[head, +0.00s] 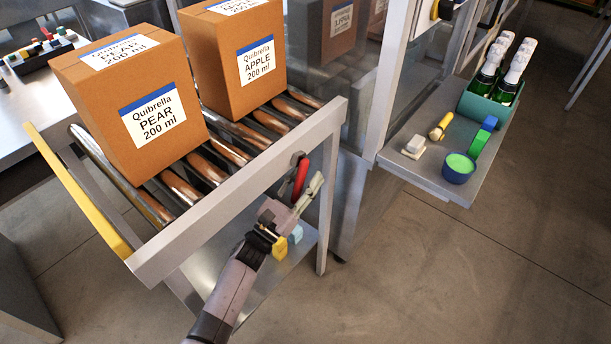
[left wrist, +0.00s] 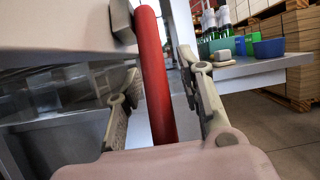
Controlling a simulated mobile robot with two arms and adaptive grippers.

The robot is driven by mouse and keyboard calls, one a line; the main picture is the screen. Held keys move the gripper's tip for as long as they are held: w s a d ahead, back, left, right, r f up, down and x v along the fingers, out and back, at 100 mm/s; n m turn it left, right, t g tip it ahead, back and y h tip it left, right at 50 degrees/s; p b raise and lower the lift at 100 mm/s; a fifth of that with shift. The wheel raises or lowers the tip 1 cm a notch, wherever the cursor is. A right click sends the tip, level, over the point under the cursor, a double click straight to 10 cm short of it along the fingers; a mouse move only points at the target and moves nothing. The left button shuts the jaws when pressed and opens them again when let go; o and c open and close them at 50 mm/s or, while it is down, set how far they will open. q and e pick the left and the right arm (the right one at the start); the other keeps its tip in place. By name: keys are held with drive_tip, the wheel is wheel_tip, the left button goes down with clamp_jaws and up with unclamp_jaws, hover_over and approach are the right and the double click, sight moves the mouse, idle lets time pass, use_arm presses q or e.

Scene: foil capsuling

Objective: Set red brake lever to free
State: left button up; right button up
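The red brake lever (head: 301,177) hangs from a dark pivot (head: 297,158) on the side rail of the roller conveyor, near its right end. My left gripper (head: 303,192) is at the lever, coming from below. In the left wrist view the red lever (left wrist: 154,80) runs upright between the two fingers of my left gripper (left wrist: 160,95). The fingers are apart, with a gap visible on each side of the lever. The lever's lower end is hidden behind the gripper body. My right gripper is not in view.
Two cardboard boxes, PEAR (head: 150,115) and APPLE (head: 235,55), stand on the conveyor rollers. A steel post (head: 328,215) is just right of the gripper. Yellow and blue blocks sit below the gripper.

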use_arm(q)
clamp_jaws()
idle(0.5)
idle(0.5)
